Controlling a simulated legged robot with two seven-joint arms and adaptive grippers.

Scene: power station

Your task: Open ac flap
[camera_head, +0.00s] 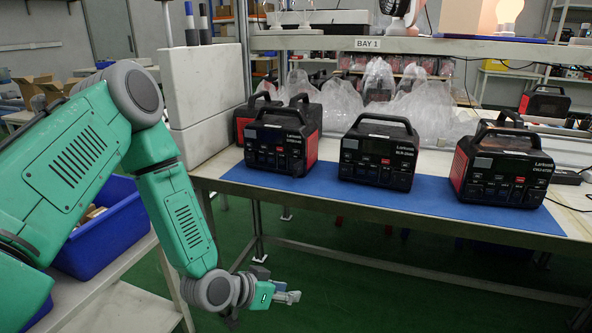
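Black and red power stations stand upright on a blue mat (435,214) on the workbench: a left one (282,143), a middle one (379,157) and a right one (501,168). Another partly hidden unit (243,119) sits behind the left one. Their fronts face me and carry small ports and covers; which cover is the AC flap, and whether it is shut, is too small to tell. My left gripper (287,296) hangs low in front of the bench, below the tabletop and apart from every power station. Its finger opening is unclear. My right gripper is out of view.
A shelf edge labelled BAY 1 (368,44) runs above the bench. Clear plastic bags (345,100) lie behind the stations. A white block stack (201,88) stands at the bench's left end. A blue bin (112,228) sits by my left arm. Green floor below is open.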

